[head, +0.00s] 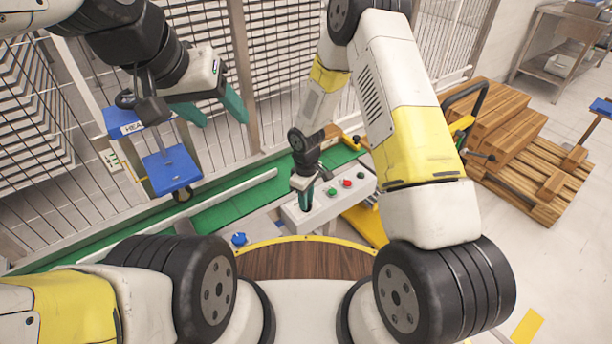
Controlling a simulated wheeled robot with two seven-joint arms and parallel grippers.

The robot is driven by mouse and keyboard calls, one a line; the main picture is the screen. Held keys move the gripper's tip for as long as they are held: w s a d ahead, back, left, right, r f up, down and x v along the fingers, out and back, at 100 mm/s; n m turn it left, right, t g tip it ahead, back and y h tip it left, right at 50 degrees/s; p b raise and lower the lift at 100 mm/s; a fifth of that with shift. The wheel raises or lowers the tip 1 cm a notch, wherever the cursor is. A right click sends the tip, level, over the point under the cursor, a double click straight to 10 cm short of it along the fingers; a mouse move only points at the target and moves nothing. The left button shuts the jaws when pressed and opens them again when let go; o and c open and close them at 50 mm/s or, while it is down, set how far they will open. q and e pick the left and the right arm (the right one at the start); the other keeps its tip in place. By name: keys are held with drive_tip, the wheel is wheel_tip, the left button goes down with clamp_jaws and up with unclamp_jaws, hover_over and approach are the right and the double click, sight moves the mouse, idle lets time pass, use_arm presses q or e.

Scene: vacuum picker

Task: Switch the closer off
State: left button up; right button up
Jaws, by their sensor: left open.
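A pale control box (348,190) stands beside the green conveyor, in the middle of the head view. Its top carries a red button (347,183) and green buttons, one of them just left of the red one (331,191). My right gripper (307,203) points down at the left end of this box. Its teal fingers hide that part of the top, and I cannot tell whether they touch it or are open. My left gripper (224,122) is open and empty, high at the left beside a blue labelled unit (130,124). No label naming the closer is readable.
The green conveyor (225,209) runs diagonally past the box, with wire fencing behind it. A blue plate (171,170) hangs over its left part. A blue knob (239,239) sits nearer me. Stacked wooden beams on a pallet (530,165) stand at the right.

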drive_tip(key=shift+o, duration=0.9)
drive_tip(key=shift+r, duration=3.9)
drive_tip(key=shift+w+d+r, duration=0.1)
drive_tip(key=shift+r, duration=0.15)
drive_tip(key=s+d+r+m+t, duration=0.25)
drive_tip(key=d+r, duration=0.25)
drive_tip(key=r, duration=0.7)
drive_tip(key=s+d+r+m+t, duration=0.1)
drive_tip(key=s+d+r+m, duration=0.2)
drive_tip(key=r, duration=0.8)
drive_tip(key=s+d+r+m+t+y, duration=0.1)
drive_tip(key=s+d+r+m, duration=0.2)
drive_tip(key=s+r, duration=0.3)
drive_tip(key=s+d+r+m+t+y, duration=0.1)
drive_tip(key=s+d+r+m, duration=0.2)
drive_tip(key=s+r, duration=0.2)
drive_tip(key=s, duration=0.3)
drive_tip(key=shift+s+r+t, duration=0.3)
drive_tip(key=shift+r+t, duration=0.05)
drive_tip(key=shift+r, duration=0.05)
